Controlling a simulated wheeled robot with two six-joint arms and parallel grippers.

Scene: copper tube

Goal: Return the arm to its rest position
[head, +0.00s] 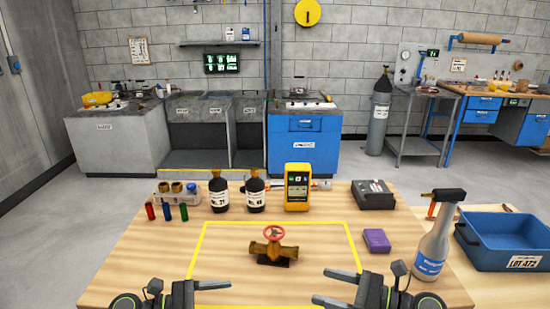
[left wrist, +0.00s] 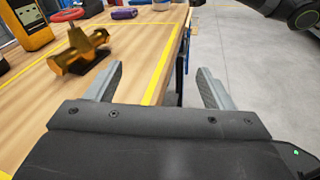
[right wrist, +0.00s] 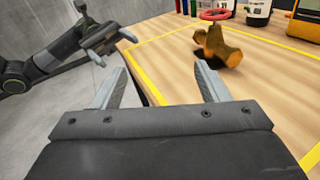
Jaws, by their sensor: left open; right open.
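My left gripper (head: 222,296) is open and empty at the front edge of the table, left of the middle. My right gripper (head: 322,286) is open and empty, right of the middle, facing it. In the left wrist view the left jaws (left wrist: 160,76) are spread with nothing between them. In the right wrist view the right jaws (right wrist: 162,76) are also spread and empty. A brass valve (head: 270,249) with a red handwheel (head: 274,233) stands inside the yellow outline on the table, apart from both grippers. It also shows in both wrist views.
The wooden table (head: 130,262) carries two dark bottles (head: 218,193), a yellow meter (head: 298,190), a black box (head: 373,195) and a purple block (head: 376,240). A spray bottle (head: 434,248) and blue bin (head: 508,240) stand at the right. The outlined area around the valve is clear.

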